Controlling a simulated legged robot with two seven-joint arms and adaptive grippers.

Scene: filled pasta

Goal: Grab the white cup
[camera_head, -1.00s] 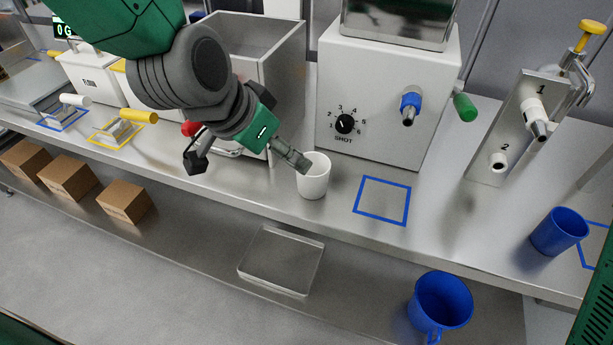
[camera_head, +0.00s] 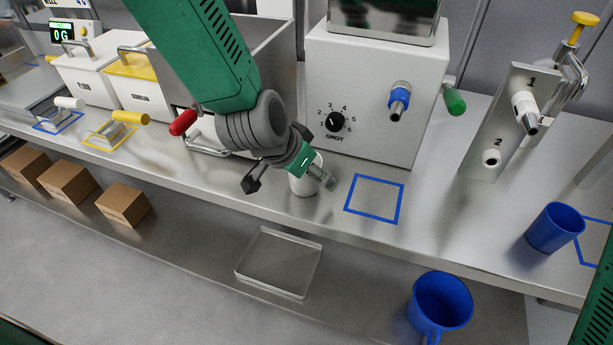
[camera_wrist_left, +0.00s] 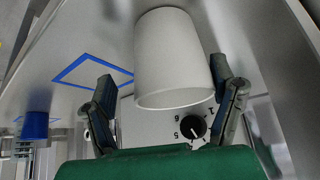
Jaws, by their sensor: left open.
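The white cup (camera_head: 304,184) stands on the steel counter in front of the white machine, left of a blue taped square. My left gripper (camera_head: 290,181) is over it in the head view and hides part of its rim and side. The gripper is open and holds nothing. My right gripper is out of view.
The white machine (camera_head: 360,95) with a dial and blue nozzle stands just behind the cup. The blue taped square (camera_head: 374,199) is empty. A blue cup (camera_head: 555,229) stands at the right. A clear tray (camera_head: 279,262) and a blue jug (camera_head: 441,303) are lower down.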

